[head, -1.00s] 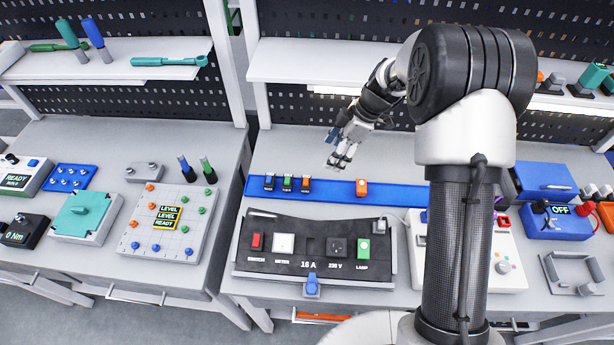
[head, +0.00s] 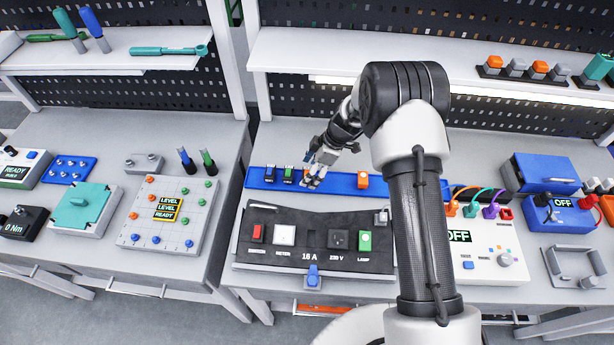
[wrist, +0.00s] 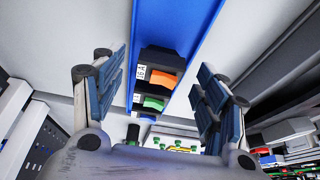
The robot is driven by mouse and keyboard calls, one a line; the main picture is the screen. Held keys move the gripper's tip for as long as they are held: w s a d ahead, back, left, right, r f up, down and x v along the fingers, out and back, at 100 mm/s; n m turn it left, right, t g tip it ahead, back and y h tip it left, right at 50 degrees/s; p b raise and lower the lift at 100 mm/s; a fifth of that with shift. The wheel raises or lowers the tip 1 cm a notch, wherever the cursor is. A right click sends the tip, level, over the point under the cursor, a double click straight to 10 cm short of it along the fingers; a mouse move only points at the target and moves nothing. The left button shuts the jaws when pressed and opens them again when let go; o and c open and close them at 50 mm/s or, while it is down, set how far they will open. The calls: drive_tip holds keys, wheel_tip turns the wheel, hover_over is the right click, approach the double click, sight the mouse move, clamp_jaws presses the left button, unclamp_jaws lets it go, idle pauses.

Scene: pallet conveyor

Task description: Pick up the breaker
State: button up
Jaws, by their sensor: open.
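Several small black breakers stand in a row on a blue strip (head: 335,181) on the bench. In the head view, the blue one (head: 270,173) and the green one (head: 289,174) show clearly. The orange one is mostly hidden behind my gripper (head: 313,181). In the wrist view, the orange-topped breaker (wrist: 163,80) is nearest, with a white label on its side. The green (wrist: 153,103) and blue (wrist: 147,118) ones lie beyond it. My gripper (wrist: 161,88) is open and empty, its blue-padded fingers on either side of the orange breaker, with gaps to both.
A dark panel (head: 310,222) marked 16 A, with a switch, meter, socket and lamp, lies in front of the strip. A separate orange block (head: 362,180) sits farther right on the strip. A white shelf (head: 300,55) runs above the back. A white tester (head: 500,238) is at right.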

drive_tip(key=shift+x, duration=0.95)
drive_tip(key=c, duration=1.1)
